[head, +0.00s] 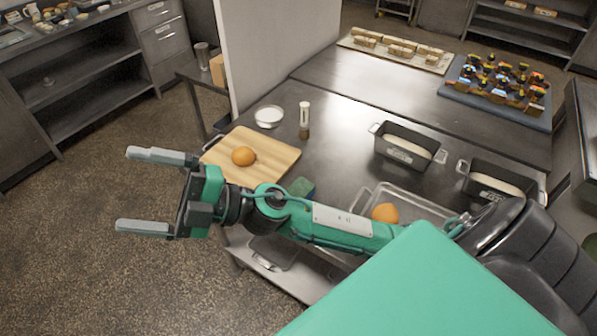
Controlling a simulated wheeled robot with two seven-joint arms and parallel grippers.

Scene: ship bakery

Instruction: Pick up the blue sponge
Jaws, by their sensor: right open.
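A small block with a green top and a bluish side, which looks like the blue sponge (301,187), lies on the metal table just behind my right forearm. The arm hides its lower part. My right gripper (123,190) is open and empty, with its fingers pointing left over the floor. It is to the left of the table and well left of the sponge. My left gripper is not in view.
A wooden board (277,151) with an orange-brown bun (243,156) is left of the sponge. A white bowl (268,116), a shaker (304,116), two loaf tins (405,148) and a metal tray (418,205) with another bun stand nearby. A white partition (270,50) rises behind.

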